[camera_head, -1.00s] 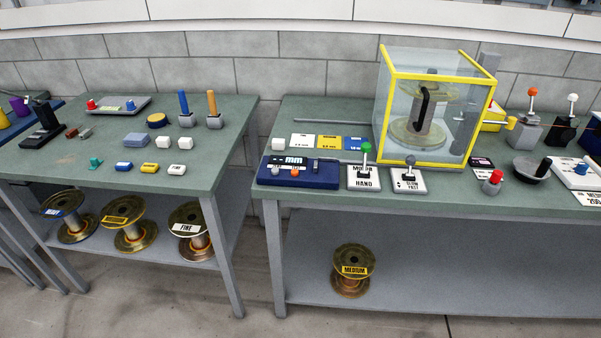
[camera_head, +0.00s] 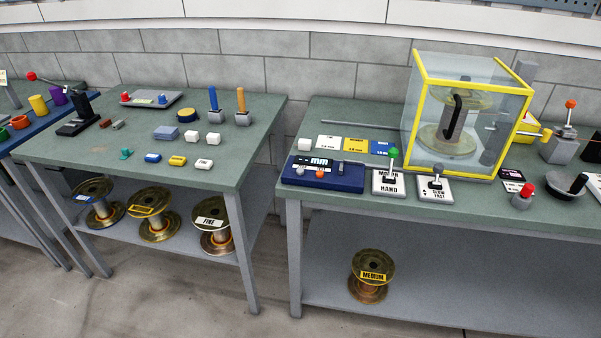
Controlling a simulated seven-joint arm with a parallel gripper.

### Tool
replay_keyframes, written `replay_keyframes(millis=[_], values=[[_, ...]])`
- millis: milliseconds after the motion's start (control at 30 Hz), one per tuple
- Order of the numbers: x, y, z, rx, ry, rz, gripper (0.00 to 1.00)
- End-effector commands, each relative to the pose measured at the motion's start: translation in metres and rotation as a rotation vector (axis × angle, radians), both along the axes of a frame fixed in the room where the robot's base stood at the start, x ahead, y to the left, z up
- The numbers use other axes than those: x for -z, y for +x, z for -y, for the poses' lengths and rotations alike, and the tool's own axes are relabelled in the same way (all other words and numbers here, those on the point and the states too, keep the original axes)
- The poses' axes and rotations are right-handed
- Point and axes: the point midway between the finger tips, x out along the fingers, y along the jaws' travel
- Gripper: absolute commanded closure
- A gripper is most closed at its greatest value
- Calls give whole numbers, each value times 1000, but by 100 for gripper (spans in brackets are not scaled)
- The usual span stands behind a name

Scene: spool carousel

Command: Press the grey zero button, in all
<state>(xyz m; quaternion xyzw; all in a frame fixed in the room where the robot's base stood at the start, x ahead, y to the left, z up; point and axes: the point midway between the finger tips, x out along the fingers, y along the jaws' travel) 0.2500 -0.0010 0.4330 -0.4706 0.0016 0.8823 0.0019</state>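A dark blue counter box (camera_head: 345,178) sits near the front left edge of the right bench. It carries a display (camera_head: 311,161) ending in "mm"; its digits are too small to read. On its front part are a small round grey button (camera_head: 299,172) and, just to its right, an orange button (camera_head: 320,174). I take the grey one as the zero button, though no label on it can be read. Nothing touches or covers the buttons. My gripper is not in view.
A gap separates the left bench (camera_head: 225,165).

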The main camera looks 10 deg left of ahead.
Motion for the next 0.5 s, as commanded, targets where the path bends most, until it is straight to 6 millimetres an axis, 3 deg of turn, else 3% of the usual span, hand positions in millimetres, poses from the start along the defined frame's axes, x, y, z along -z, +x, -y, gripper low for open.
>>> replay_keyframes(millis=[67, 433, 500], values=[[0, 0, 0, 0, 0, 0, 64], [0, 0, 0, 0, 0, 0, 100], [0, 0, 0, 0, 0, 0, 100]])
